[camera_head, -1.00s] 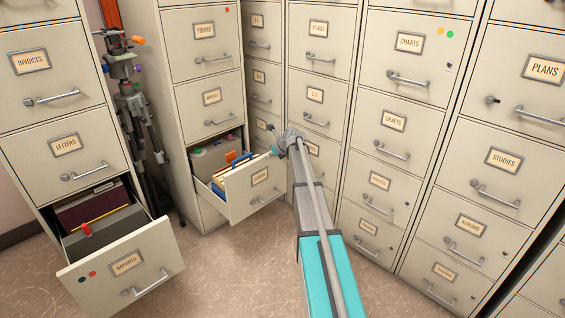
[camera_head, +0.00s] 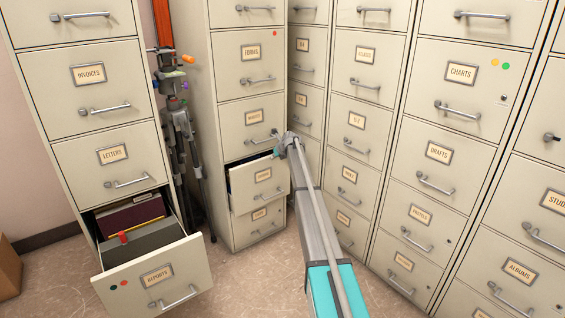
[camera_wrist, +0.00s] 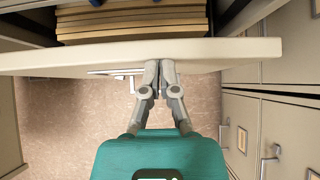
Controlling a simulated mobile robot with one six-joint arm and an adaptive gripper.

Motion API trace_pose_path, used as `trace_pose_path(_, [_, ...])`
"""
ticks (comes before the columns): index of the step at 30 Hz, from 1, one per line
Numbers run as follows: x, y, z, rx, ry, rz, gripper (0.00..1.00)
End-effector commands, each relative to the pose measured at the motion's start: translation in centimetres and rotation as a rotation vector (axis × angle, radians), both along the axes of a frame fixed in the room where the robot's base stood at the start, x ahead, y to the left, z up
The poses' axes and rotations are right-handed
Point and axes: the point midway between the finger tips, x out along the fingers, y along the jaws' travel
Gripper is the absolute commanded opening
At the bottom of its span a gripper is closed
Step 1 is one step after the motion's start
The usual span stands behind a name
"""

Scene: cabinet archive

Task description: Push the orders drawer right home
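The orders drawer (camera_head: 245,192) is in the cabinet under the FORMS drawer, in the middle of the head view. Its label is too small to read surely. Its front stands a little out from the cabinet, with a dark gap at its top left. In the wrist view the top edge of the drawer front (camera_wrist: 60,58) runs across, with several brown folders (camera_wrist: 130,22) behind it. My gripper (camera_wrist: 160,66) has its fingers together, with the tips at the drawer front and nothing between them. In the head view my gripper (camera_head: 284,148) is at the drawer's upper right.
The REPORTS drawer (camera_head: 130,284) stands open at the lower left with folders inside. A tripod (camera_head: 180,125) stands between the two left cabinets. Shut cabinets line the right, close to my arm. Floor (camera_head: 235,285) is free below.

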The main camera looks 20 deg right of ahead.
Motion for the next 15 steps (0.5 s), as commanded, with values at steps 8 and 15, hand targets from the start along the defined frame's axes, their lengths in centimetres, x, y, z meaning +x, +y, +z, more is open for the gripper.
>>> trace_pose_path(8, [1.58, 0.42, -0.01, 0.000, 0.001, 0.000, 0.00])
trace_pose_path(15, [1.53, 0.39, 0.01, 0.000, 0.000, 0.000, 0.00])
